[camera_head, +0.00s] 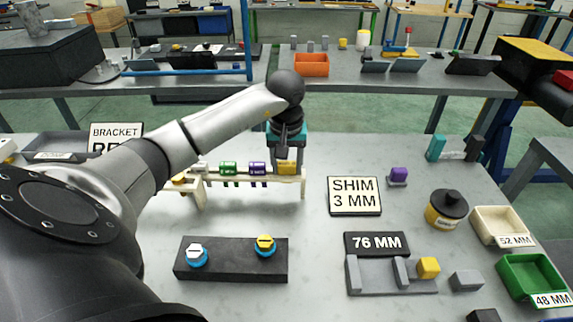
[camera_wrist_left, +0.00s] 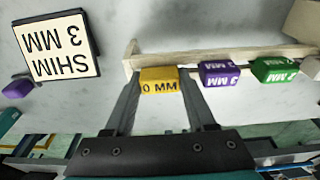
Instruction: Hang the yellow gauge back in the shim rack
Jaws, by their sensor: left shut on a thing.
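The yellow gauge (camera_head: 286,167), lettered "0 MM" in the wrist view (camera_wrist_left: 160,81), is at the right end of the cream shim rack (camera_head: 303,186). My left gripper (camera_head: 286,160) points down over it and is shut on it, a finger on each side in the wrist view (camera_wrist_left: 160,92). The gauge is level with the purple gauge (camera_head: 257,168) and green gauge (camera_head: 228,168) hanging on the rack. Whether it rests on the rail (camera_wrist_left: 215,58) I cannot tell. My right gripper is not in view.
A "SHIM 3 MM" sign (camera_head: 354,196) stands right of the rack, with a small purple block (camera_head: 398,175) beyond it. A black block with two knobs (camera_head: 231,273) lies in front. A "76 MM" fixture (camera_head: 392,286) and bins (camera_head: 500,226) are at right.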

